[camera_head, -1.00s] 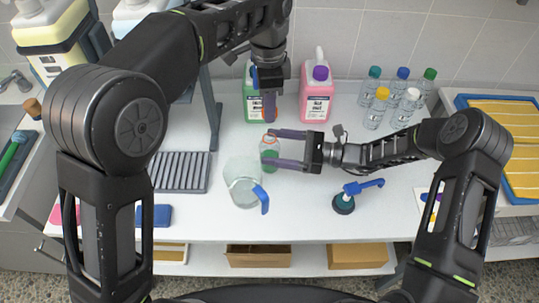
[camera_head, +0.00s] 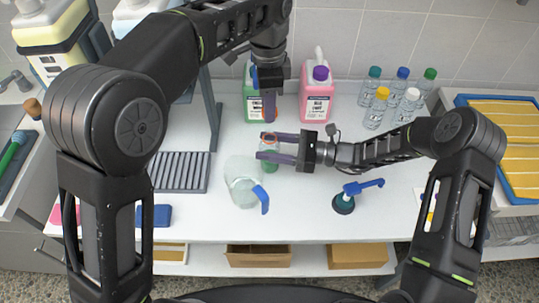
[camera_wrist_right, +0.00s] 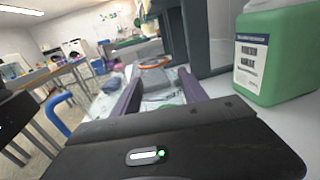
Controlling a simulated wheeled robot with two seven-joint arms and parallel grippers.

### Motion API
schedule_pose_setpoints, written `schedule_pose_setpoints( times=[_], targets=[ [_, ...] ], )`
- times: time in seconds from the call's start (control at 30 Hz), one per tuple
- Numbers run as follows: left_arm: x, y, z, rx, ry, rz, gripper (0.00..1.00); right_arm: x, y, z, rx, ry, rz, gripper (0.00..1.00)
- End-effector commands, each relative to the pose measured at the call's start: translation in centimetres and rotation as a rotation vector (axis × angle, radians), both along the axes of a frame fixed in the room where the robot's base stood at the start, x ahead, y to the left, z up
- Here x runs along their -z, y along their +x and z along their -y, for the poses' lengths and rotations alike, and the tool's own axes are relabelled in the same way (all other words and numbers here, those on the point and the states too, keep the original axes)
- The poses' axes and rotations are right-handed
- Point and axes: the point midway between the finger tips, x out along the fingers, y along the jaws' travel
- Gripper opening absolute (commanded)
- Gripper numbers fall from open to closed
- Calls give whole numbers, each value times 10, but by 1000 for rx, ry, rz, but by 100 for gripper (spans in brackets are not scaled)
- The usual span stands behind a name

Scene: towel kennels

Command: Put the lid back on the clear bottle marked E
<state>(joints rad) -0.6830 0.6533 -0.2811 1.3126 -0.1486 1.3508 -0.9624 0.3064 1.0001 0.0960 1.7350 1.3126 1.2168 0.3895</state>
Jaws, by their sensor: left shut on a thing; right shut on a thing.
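A small clear bottle (camera_head: 267,160) with an orange-red ring at its neck stands upright near the middle of the table, greenish inside. It also shows in the right wrist view (camera_wrist_right: 155,80). Its letter cannot be read. My right gripper (camera_head: 260,148) comes from the right and is shut on the bottle, one finger on each side; its fingers also show in the right wrist view (camera_wrist_right: 158,85). My left gripper (camera_head: 269,118) points down just above and behind the bottle. It is shut on a small orange-red thing, likely the lid, mostly hidden by the fingers.
A clear jug (camera_head: 240,185) with a blue handle stands close in front of the bottle. Behind are a green canister (camera_head: 252,95) and a pink canister (camera_head: 318,90). A ribbed rack (camera_head: 180,172) lies left.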

Motion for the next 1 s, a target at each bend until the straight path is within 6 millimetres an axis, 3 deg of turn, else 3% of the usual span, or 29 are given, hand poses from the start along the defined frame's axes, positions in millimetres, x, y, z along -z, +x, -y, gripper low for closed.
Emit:
schedule_pose_setpoints(
  times=[0.43,0.8,1.0],
  targets=[
    [0,0,0,0,0,0,0,0,0,0,0,0,0,0],
    [1,0,0,0,0,0,0,0,0,0,0,0,0,0],
    [22,-1,-1,0,2,-4,0,0,0,0,0,0,0,0]
  ],
)
